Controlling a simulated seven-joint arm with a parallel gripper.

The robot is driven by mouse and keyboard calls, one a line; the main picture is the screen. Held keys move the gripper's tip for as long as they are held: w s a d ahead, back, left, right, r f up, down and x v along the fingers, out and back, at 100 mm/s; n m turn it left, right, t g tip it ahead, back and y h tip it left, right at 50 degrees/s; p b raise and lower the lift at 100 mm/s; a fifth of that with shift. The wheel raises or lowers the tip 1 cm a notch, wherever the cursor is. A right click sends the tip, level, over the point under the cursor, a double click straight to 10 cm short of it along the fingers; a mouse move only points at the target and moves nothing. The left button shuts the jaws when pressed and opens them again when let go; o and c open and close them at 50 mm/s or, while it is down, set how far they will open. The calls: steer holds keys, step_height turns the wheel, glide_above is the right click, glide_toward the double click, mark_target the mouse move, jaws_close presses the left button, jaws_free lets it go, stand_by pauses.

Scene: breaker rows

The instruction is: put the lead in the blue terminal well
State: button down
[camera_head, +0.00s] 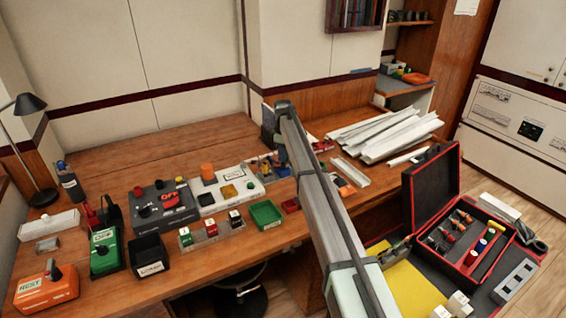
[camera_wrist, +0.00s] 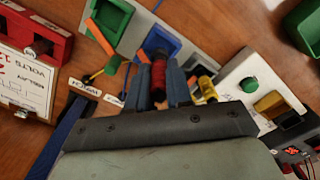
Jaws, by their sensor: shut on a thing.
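In the wrist view the red lead (camera_wrist: 158,78) stands between the two dark blue-grey fingers of my gripper (camera_wrist: 158,84), which is shut on it. The blue terminal well (camera_wrist: 174,36) is a square blue cup just beyond the fingertips. The red lead's far end overlaps the well's near side in the picture; I cannot tell whether it is inside. A green well (camera_wrist: 113,14) sits beside the blue one on the same grey strip. In the head view my arm hides most of this spot.
A yellow piece (camera_wrist: 206,88) is close on the right. A white box with a green button (camera_wrist: 248,84) and a red meter box (camera_wrist: 45,30) flank the strip. An open red case (camera_head: 433,190) stands right.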

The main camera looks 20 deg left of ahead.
steer(key=shift+f, duration=1.85)
steer(key=shift+f, duration=0.15)
steer(key=c, duration=1)
jaws_free()
steer(key=shift+c, duration=0.2)
step_height(320, 180, up, 12)
steer(key=shift+r, duration=0.15)
